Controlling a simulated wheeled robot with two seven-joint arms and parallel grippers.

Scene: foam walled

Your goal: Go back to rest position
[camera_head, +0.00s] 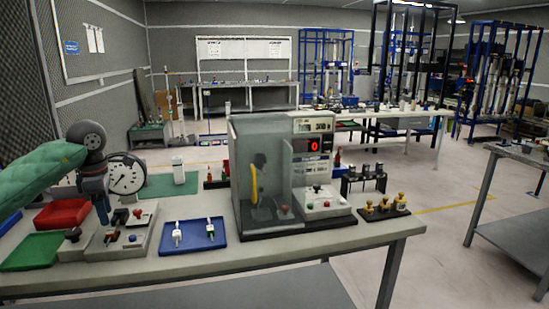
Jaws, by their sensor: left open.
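My left arm, in a green cover, comes in from the left edge. Its left gripper (104,215) points down over the left part of the table, just above or in front of a grey control box (128,238) with small knobs. I see nothing held in it. The fingertips are small and partly merge with the box behind, so I cannot tell whether they touch it. My right gripper is not in view.
The grey table (300,248) carries a round dial gauge (126,175), a red tray (62,215), a green tray (32,252), a blue tray (190,245) with two small parts, and a clear-walled machine (262,130). Another bench (520,152) stands right, with open floor between.

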